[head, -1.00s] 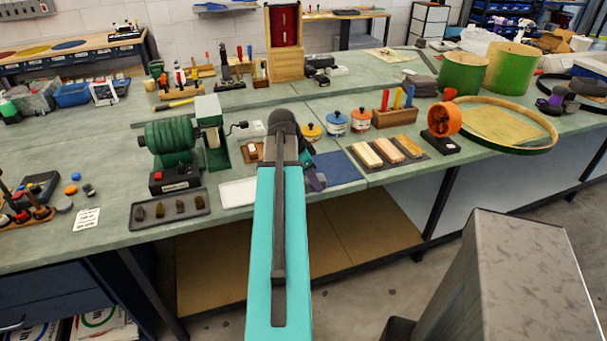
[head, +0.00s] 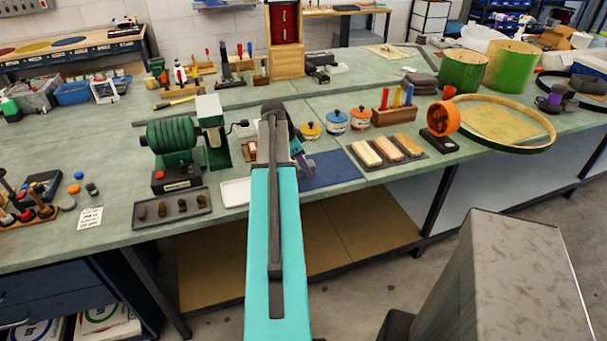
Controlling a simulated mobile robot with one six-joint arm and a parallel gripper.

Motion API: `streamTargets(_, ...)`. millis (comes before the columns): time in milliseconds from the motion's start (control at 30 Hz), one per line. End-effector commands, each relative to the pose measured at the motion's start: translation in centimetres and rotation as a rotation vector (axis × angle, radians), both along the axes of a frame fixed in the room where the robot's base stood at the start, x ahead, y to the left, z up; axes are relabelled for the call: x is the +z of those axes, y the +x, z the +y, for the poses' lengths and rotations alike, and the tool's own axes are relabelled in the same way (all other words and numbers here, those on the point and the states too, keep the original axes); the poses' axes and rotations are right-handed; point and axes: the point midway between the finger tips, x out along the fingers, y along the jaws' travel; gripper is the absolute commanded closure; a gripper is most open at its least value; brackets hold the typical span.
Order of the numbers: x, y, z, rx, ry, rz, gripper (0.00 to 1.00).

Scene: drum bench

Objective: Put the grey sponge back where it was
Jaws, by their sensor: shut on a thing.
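My gripper (head: 304,165) shows only in part, past the right side of my teal forearm, low over the left end of a dark blue mat (head: 338,168). It is shut on a small grey thing, which fits the grey sponge; my arm and jaws hide most of it, and its outline is unclear. I cannot tell whether it touches the bench. A white tray (head: 235,193) lies just left of my forearm, partly covered by it. No other grey sponge can be made out clearly.
A green motor machine (head: 172,142) and a dark tray of small brown pieces (head: 172,208) stand left. Lidded pots (head: 336,120), wood blocks on a dark board (head: 388,151) and an orange fan-like device (head: 443,120) stand right. The bench's front edge runs under my arm.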

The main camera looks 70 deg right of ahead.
Motion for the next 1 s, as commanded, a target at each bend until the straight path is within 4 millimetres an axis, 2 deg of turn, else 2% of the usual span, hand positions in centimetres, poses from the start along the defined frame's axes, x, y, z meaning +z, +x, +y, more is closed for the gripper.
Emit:
streamTargets(267, -0.2, 0.0, 0.0, 0.0, 0.001, 0.001, 0.84)
streamTargets(700, -3.3, -0.1, 0.0, 0.0, 0.001, 0.001, 0.84)
streamTargets(1000, -3.5, -0.1, 0.0, 0.0, 0.0, 0.0, 0.84)
